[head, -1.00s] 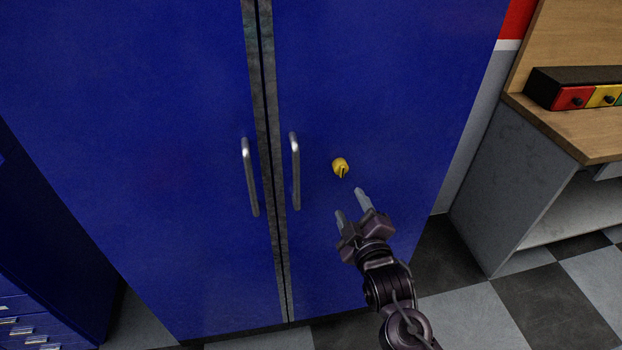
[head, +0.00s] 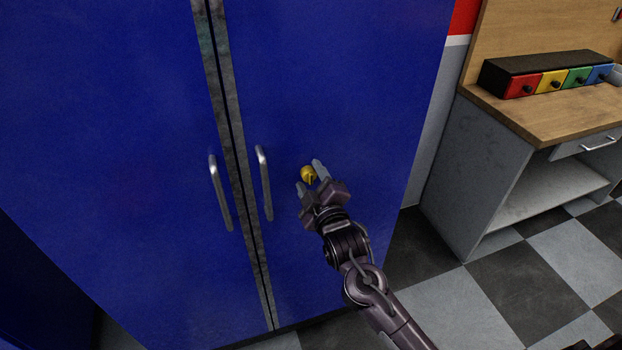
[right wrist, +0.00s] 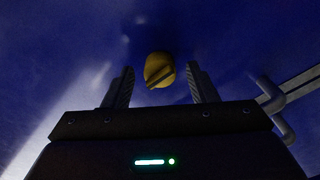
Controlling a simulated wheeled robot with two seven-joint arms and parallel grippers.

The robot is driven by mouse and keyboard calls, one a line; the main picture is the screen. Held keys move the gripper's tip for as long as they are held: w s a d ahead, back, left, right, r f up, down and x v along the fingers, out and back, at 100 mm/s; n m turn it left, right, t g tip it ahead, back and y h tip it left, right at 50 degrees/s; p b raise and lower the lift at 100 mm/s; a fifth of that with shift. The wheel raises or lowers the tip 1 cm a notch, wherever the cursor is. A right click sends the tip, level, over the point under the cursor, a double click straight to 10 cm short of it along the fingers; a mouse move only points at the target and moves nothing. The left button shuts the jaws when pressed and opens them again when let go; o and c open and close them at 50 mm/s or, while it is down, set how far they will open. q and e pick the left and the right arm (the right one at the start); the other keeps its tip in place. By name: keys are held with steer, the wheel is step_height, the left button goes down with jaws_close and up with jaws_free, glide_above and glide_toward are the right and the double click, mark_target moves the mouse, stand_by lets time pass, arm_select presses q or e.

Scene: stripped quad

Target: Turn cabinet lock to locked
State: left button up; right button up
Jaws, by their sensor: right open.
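The blue cabinet (head: 330,80) has two closed doors with a vertical silver handle on each. The yellow lock knob (head: 308,173) is on the right door, right of that door's handle (head: 264,183). My right gripper (head: 309,177) is open at the knob, with a finger on either side of it. In the right wrist view the knob (right wrist: 159,70) lies between and slightly beyond the open fingertips, with a gap on both sides. Its raised ridge is tilted, rising to the right in that view. Whether a finger touches it I cannot tell. My left gripper is out of view.
A workbench (head: 545,115) with a row of coloured drawers (head: 551,82) stands to the right of the cabinet. The checkered floor (head: 520,290) is clear between them. The door handle (right wrist: 275,108) is close to the right finger in the right wrist view.

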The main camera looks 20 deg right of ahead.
steer(key=shift+c, duration=0.2)
steer(key=c, duration=0.9)
steer(key=shift+c, duration=0.2)
